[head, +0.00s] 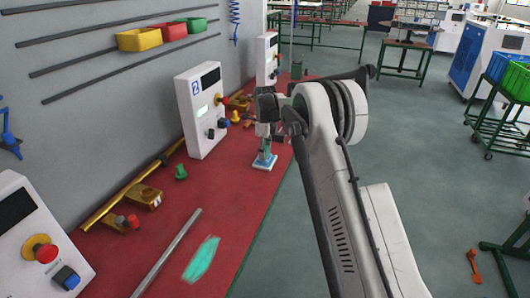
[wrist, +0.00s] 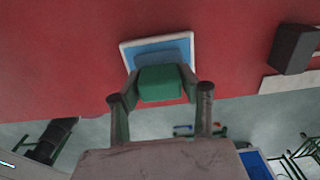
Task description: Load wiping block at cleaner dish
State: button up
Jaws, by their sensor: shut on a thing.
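The wiping block, a green block (wrist: 160,83), sits between the two fingers of my gripper (wrist: 160,97) in the wrist view. My gripper is shut on it. The cleaner dish, a shallow blue square with a white rim (wrist: 125,46), lies on the red bench just beyond the block. A darker blue patch shows between the block and the dish's inside. In the head view, my gripper (head: 266,143) points down over the dish (head: 264,162), near the bench's right edge. Whether the block touches the dish cannot be told.
The red bench (head: 215,190) carries a grey rod (head: 166,254), a teal patch (head: 202,259), a small green knob (head: 180,172) and brass fixtures (head: 143,196). White control boxes (head: 203,130) stand along the wall. A dark block (wrist: 293,48) lies at the right in the wrist view.

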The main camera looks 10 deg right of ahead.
jog(key=shift+r+p, duration=0.9)
jog(key=shift+r, duration=2.45)
